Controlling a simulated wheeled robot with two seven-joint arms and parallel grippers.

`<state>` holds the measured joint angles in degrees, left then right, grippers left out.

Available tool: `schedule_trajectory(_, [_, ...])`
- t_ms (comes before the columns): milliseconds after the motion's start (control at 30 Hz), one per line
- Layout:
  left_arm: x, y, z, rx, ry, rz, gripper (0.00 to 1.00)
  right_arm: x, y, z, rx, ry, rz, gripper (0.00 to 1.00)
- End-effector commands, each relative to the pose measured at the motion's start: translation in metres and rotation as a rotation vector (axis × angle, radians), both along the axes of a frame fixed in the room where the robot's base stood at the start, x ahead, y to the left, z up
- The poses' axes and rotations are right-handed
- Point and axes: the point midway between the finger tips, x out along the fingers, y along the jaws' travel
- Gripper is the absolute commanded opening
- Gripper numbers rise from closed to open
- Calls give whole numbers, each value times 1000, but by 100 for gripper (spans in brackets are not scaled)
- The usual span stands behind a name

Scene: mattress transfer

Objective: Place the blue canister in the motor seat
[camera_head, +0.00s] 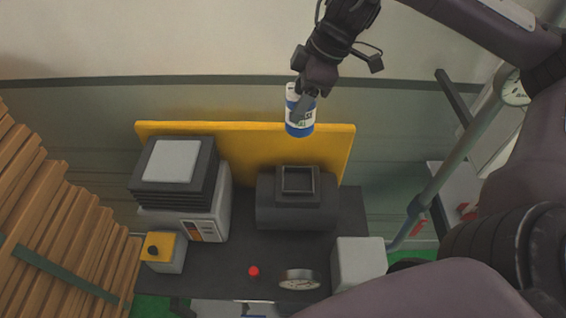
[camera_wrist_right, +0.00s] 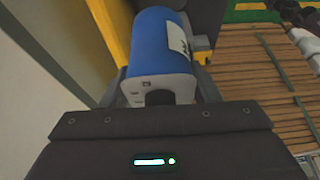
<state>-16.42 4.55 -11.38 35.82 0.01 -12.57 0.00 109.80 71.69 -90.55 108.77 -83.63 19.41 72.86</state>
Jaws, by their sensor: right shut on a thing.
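The blue canister (camera_head: 299,128) has a blue body and a white label band. My right gripper (camera_head: 306,100) is shut on it and holds it in the air, in front of the upper part of the yellow panel in the head view. The canister (camera_wrist_right: 163,45) also shows in the right wrist view between the fingers of my right gripper (camera_wrist_right: 160,88). The motor seat (camera_head: 298,180) looks like a square, open-topped dark frame on the dark cylindrical motor (camera_head: 265,205). In the head view it lies below the canister, apart from it. My left gripper is not in view.
A yellow panel (camera_head: 170,128) stands behind the motor. Left of the motor is a grey machine with a black top (camera_head: 205,215). A yellow box with a black button (camera_head: 165,250), a red button (camera_head: 254,271), a gauge (camera_head: 299,279) and a grey box (camera_head: 360,262) surround the front. Stacked wood (camera_head: 50,215) is at left.

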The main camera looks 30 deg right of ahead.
Motion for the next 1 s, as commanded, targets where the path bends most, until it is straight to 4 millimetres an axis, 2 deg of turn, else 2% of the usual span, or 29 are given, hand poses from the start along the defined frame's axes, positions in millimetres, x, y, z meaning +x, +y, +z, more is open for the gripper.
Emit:
schedule_trajectory(167, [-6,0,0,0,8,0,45,0,0,-2,1,2,1,23])
schedule_trajectory(333, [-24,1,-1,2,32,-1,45,-1,1,-17,2,5,2,23])
schedule_trajectory(467, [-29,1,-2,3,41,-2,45,-1,0,-30,2,6,1,23])
schedule_trajectory(567, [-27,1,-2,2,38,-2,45,-1,1,-39,2,5,2,23])
schedule_trajectory(767, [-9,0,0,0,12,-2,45,-2,0,-58,1,4,1,23])
schedule_trajectory(867, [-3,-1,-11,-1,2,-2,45,-2,1,-80,2,5,1,23])
schedule_trajectory(1000, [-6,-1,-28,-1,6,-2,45,-2,1,-110,2,5,1,23])
